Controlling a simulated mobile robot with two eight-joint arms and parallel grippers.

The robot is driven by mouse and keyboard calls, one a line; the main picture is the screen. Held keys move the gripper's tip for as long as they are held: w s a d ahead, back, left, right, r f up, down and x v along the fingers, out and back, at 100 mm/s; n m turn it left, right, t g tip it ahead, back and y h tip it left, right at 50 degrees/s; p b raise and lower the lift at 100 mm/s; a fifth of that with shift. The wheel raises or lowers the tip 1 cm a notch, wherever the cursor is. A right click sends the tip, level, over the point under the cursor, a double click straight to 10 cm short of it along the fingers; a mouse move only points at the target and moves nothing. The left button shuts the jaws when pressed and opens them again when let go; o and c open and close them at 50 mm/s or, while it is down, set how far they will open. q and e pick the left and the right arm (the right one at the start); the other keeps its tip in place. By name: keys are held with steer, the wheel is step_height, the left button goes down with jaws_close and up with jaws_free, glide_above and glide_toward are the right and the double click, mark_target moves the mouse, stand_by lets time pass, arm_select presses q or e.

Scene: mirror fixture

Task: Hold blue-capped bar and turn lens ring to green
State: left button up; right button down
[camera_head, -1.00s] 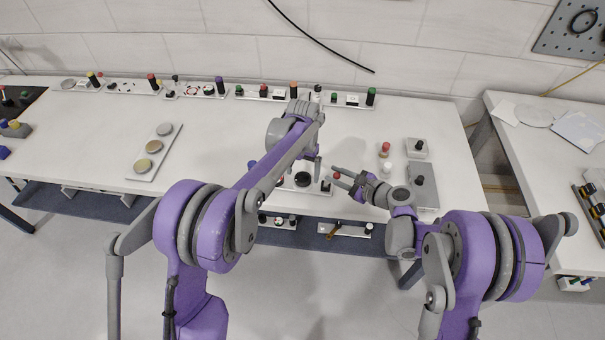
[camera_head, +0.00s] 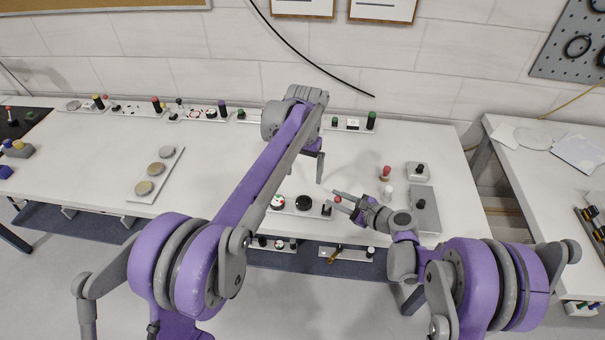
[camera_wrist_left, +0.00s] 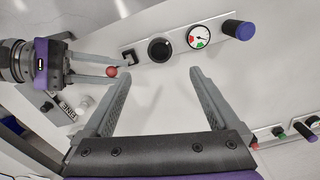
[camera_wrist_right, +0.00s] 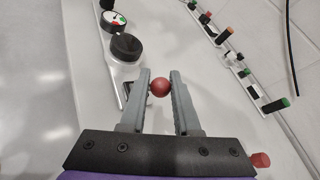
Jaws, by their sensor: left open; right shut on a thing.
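A fixture plate in the left wrist view carries a blue-capped bar (camera_wrist_left: 238,29), a white dial with red and green marks (camera_wrist_left: 200,38), a round black knob (camera_wrist_left: 160,49) and a black bracket (camera_wrist_left: 128,57). The dial (camera_head: 277,202) and knob (camera_head: 304,203) also show in the head view; my left arm seems to hide the bar there. My left gripper (camera_head: 319,170) is open and empty, behind the plate and apart from the bar. My right gripper (camera_wrist_right: 160,76) is shut on a small red ball (camera_wrist_right: 160,87) beside the bracket. I cannot make out a separate lens ring.
A tray with several round discs (camera_head: 153,187) lies left on the table. A red-topped peg (camera_head: 385,172), a white cylinder (camera_head: 387,192) and a grey block (camera_head: 424,209) stand to the right. More fixtures line the back edge. The table between tray and plate is clear.

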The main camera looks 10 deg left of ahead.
mark_target(304, 202)
arm_select(q)
step_height(304, 202, down, 12)
steer(key=n, duration=0.7)
steer(key=shift+f, duration=0.15)
stand_by(0.4)
steer(key=c, duration=1.4)
